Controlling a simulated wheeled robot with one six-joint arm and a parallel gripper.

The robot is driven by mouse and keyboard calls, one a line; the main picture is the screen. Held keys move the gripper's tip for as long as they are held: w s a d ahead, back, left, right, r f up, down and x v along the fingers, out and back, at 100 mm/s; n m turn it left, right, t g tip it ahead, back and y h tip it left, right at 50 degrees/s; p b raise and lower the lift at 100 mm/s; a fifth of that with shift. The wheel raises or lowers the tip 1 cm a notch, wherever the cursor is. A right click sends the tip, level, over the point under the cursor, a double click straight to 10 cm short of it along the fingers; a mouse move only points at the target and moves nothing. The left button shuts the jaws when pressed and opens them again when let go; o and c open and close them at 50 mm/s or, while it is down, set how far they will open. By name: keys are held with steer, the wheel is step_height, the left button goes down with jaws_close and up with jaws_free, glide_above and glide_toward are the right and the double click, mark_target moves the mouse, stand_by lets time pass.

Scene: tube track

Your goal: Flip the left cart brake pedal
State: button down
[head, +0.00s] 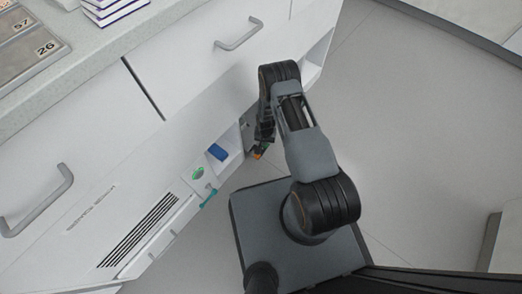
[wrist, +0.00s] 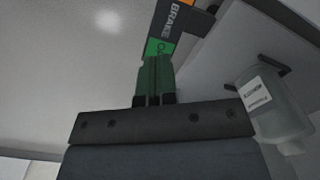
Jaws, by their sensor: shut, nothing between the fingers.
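A pedal-like piece with a black and orange panel reading "BRAKE" and a green part (wrist: 172,22) shows at the top of the wrist view. My gripper (wrist: 153,65) points at it with the dark green fingers closed together and empty. The fingertips overlap the green part in the picture; I cannot tell whether they touch. In the head view a small orange and green patch (head: 259,152) shows below my gripper (head: 263,138), low at the white cart front, mostly hidden by the arm. Which way the pedal is tilted cannot be told.
The white cart (head: 190,90) has grey handles and a slotted vent. A blue item (head: 218,152) sits in an opening left of my gripper, above a teal piece (head: 208,197). A translucent labelled bottle (wrist: 275,112) is at right in the wrist view. Floor (head: 410,130) at right is clear.

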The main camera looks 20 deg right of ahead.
steer(key=shift+f+b, duration=1.5)
steer(key=shift+f, duration=0.1)
stand_by(0.6)
steer(key=shift+r, duration=0.1)
steer(key=shift+r+p, duration=2.5)
steer(key=shift+r, duration=1)
